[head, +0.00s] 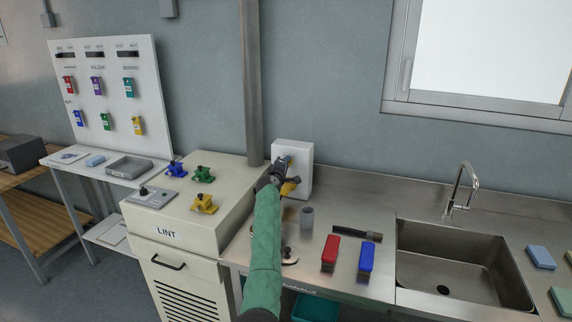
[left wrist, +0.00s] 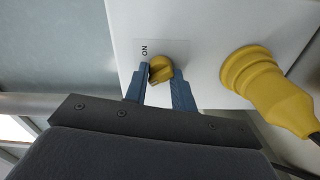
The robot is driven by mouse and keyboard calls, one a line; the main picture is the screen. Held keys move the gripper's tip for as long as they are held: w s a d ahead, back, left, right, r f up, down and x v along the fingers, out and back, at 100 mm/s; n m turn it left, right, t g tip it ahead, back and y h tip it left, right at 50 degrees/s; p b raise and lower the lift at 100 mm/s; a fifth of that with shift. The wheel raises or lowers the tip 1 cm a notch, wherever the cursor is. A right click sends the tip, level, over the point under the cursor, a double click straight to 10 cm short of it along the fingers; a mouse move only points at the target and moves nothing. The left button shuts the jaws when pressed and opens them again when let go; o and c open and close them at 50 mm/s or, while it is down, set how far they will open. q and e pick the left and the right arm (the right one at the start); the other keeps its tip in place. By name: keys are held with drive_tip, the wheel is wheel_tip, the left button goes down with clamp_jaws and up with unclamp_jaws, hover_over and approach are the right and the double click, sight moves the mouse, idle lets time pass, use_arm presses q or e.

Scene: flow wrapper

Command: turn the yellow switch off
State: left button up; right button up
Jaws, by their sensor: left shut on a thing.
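The yellow switch (left wrist: 160,69) is a small round knob on the front of a white wall box (head: 305,158). A label with the word ON is beside it and reads sideways in the left wrist view. My left gripper (left wrist: 161,88) has its two blue fingers on either side of the knob and is shut on it. In the head view my left gripper (head: 272,177) reaches the front of the box, with its arm in a green sleeve. The knob's exact angle is hard to tell. My right gripper is not in view.
A yellow plug (left wrist: 262,85) with a cable sits in the box next to the switch. A cream LINT cabinet (head: 165,245) holding blue, green and yellow clamp-like parts stands at left.

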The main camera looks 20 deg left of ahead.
use_arm(q)
drive_tip(key=shift+n, duration=1)
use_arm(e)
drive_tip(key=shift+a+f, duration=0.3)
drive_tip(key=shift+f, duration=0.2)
use_arm(q)
drive_tip(key=o, duration=1)
drive_tip(key=shift+f, duration=0.1)
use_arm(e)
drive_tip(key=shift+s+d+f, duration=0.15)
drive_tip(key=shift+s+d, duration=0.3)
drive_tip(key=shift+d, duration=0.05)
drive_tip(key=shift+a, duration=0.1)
